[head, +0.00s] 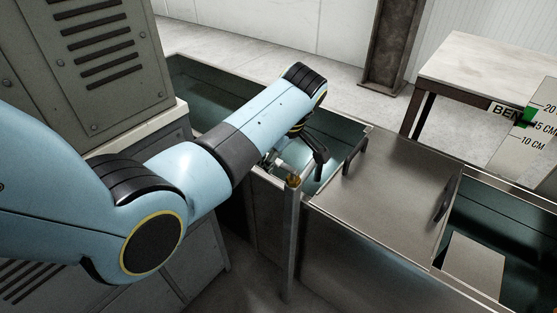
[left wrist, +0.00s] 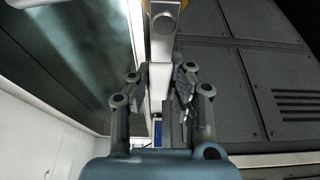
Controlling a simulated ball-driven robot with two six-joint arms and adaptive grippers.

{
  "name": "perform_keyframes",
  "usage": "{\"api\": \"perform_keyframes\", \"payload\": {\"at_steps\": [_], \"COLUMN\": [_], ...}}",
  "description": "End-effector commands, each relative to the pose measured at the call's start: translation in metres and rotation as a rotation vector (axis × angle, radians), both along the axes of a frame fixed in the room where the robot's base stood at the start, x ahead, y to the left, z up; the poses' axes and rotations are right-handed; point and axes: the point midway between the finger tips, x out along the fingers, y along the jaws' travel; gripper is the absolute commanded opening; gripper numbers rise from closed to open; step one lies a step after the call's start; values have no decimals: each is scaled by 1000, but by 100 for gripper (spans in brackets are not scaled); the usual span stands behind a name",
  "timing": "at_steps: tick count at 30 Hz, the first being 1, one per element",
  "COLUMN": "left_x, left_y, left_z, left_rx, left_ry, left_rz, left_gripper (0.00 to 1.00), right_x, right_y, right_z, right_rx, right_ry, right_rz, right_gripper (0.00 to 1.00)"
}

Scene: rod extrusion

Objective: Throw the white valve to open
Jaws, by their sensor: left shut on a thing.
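The white valve (left wrist: 163,48) shows in the left wrist view as a pale lever with a round pivot at its top end. In the head view, a brass fitting (head: 293,181) tops a grey post (head: 290,235) at the tank's near edge, and my arm hides most of the lever. My left gripper (head: 298,162) is at the lever, just above and behind the fitting. In the left wrist view its two dark fingers (left wrist: 160,88) lie on either side of the lever, shut on it. My right gripper is not in view.
A steel cover (head: 385,195) with dark handles closes part of the tank, right of the post. Open dark water lies left (head: 200,85) and right of it. A grey cabinet (head: 90,60) stands at left. A table (head: 490,60) and a centimetre scale (head: 540,125) are at right.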

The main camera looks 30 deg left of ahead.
Motion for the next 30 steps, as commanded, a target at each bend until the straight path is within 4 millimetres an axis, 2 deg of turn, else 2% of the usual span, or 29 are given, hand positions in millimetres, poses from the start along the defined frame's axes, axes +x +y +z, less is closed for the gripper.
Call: {"api": "perform_keyframes", "payload": {"at_steps": [16, 24, 30], "left_x": [1, -10, -12], "left_y": [-1, -1, -1], "left_z": [1, 2, 0], "left_rx": [-1, -1, -1], "left_ry": [-2, 1, 1], "left_rz": [2, 153, 176], "left_gripper": [0, 0, 0], "right_x": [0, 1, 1], "right_y": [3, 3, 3], "right_z": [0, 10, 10], "right_rx": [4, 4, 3], "right_ry": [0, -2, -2], "right_rz": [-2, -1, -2], "right_gripper": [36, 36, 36]}}
